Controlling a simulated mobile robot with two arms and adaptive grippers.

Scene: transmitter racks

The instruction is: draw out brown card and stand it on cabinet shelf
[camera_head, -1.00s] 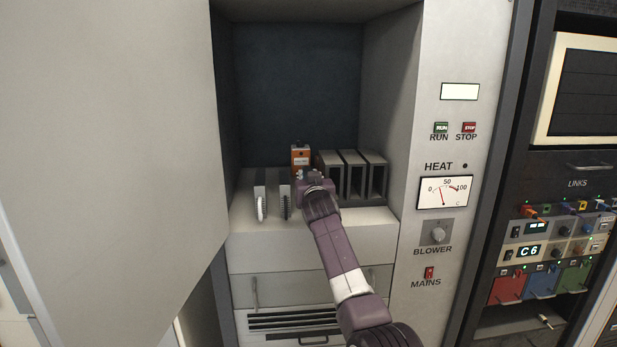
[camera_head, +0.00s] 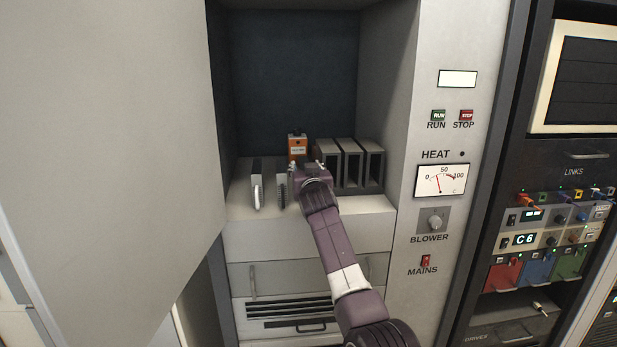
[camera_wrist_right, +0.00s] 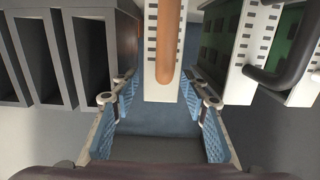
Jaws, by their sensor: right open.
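The brown card shows in the right wrist view as a pale, perforated faceplate with an upright brown bar (camera_wrist_right: 168,45) on it. It stands between and beyond the fingertips of my right gripper (camera_wrist_right: 160,100), which is open and empty. In the head view the right gripper (camera_head: 309,168) is over the cabinet shelf (camera_head: 240,205) and hides most of what is behind it. An orange-brown box with a label (camera_head: 298,148) shows just behind it; I cannot tell if it belongs to the card. My left gripper is not in view.
Several empty dark slots (camera_head: 352,168) stand to the right. A large grey door panel (camera_head: 110,140) is on the left. Bare shelf shows in front of the slots.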

